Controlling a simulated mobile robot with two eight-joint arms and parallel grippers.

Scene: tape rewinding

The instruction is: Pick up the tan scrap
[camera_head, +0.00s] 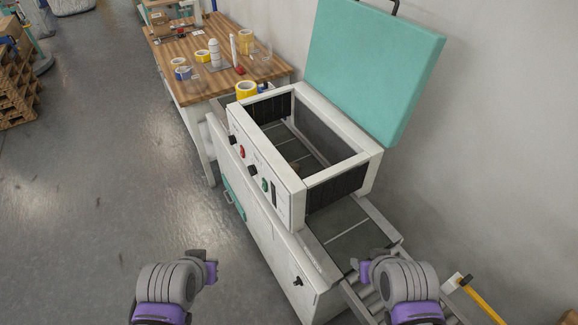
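A small tan-brown patch (295,166) shows inside the open chamber of the white machine (290,205), on its dark bed. It is partly hidden by the chamber's front wall and too small to identify surely as the tan scrap. My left gripper (209,268) is low in the picture, above the floor left of the machine and apart from it. My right gripper (366,270) is at the lower right, in front of the machine's outfeed end. Nothing shows held in either gripper, but their fingers are too hidden to tell open from shut.
The machine's teal lid (375,65) stands raised against the wall. A roller conveyor (348,240) leaves its near end. A wooden table (190,50) behind holds tape rolls (202,55) and other small items. A yellow-handled tool (485,300) is lower right. The floor left is open.

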